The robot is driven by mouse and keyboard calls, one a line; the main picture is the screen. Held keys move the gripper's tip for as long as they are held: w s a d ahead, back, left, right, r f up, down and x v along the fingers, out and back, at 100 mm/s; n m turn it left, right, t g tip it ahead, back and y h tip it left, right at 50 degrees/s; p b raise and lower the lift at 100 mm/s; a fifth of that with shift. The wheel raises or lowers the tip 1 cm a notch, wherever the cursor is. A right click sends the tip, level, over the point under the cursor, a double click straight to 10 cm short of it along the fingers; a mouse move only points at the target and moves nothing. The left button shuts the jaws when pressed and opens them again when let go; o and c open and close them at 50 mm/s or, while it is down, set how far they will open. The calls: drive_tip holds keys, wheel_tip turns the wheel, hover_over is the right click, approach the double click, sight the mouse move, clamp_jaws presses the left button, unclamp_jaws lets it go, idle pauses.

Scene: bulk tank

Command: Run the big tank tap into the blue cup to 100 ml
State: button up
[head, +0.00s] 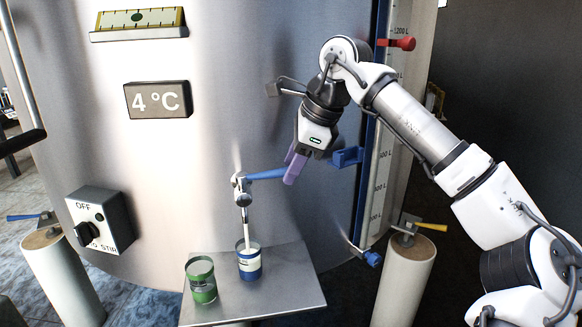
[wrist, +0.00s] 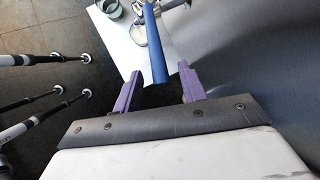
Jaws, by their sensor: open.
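The big tank tap (head: 241,188) sticks out of the steel tank, with its blue lever (head: 266,174) pointing right, roughly level. A thin white stream (head: 250,232) runs down from its spout into the blue cup (head: 249,268). The cup stands upright under the tap; white shows inside it, but I cannot read the level. My gripper (head: 294,167) is open at the lever's free end. In the wrist view the blue lever (wrist: 156,48) reaches in between the two purple fingers (wrist: 159,84), with visible gaps on both sides.
A green cup (head: 202,280) stands left of the blue cup on the metal tray (head: 285,283). A blue bracket (head: 347,156) and the level gauge (head: 383,180) are right of my gripper. Posts with small taps (head: 405,270) stand either side. A stir switch (head: 100,220) is on the left.

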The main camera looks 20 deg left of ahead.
drive_tip(key=shift+a+f, duration=0.25)
drive_tip(key=shift+f, duration=0.3)
clamp_jaws()
drive_tip(key=shift+r, duration=0.1)
